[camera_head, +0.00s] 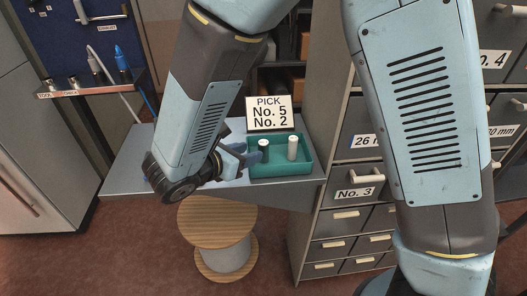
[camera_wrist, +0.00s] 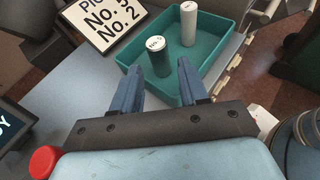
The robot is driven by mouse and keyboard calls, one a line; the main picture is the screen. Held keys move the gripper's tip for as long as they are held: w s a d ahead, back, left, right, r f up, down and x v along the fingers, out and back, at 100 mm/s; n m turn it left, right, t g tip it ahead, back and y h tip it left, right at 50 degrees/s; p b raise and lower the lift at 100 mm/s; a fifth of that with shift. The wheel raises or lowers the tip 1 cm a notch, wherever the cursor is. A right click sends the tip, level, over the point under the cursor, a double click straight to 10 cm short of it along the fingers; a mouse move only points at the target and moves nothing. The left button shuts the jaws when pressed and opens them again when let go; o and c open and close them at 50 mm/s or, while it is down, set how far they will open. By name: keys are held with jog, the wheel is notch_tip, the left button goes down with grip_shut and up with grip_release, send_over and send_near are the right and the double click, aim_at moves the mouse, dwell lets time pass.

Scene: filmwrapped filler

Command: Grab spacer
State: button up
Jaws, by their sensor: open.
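Two upright cylinders stand in a teal tray (camera_wrist: 219,74). The dark green spacer with a white top (camera_wrist: 158,58) is the nearer one in the wrist view. The white spacer (camera_wrist: 188,24) stands farther back, to its right. In the head view the dark spacer (camera_head: 263,149) is left of the white one (camera_head: 292,148). My gripper (camera_wrist: 158,84) is open and empty, its two blue fingers pointing toward the dark spacer. The spacer shows just beyond the gap between the fingertips. In the head view the gripper (camera_head: 246,157) is at the tray's left side.
A sign reading "PICK No. 5 No. 2" (camera_head: 268,113) stands behind the tray on the grey table (camera_head: 131,163). Drawer cabinets (camera_head: 345,215) stand right of the table. A wooden spool stool (camera_head: 217,229) is below its front edge. The table's left part is clear.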

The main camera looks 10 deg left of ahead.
aim_at(260, 148)
jog(key=shift+x, duration=3.05)
jog(key=shift+w+a, duration=0.1)
jog(key=shift+c, duration=0.2)
grip_shut()
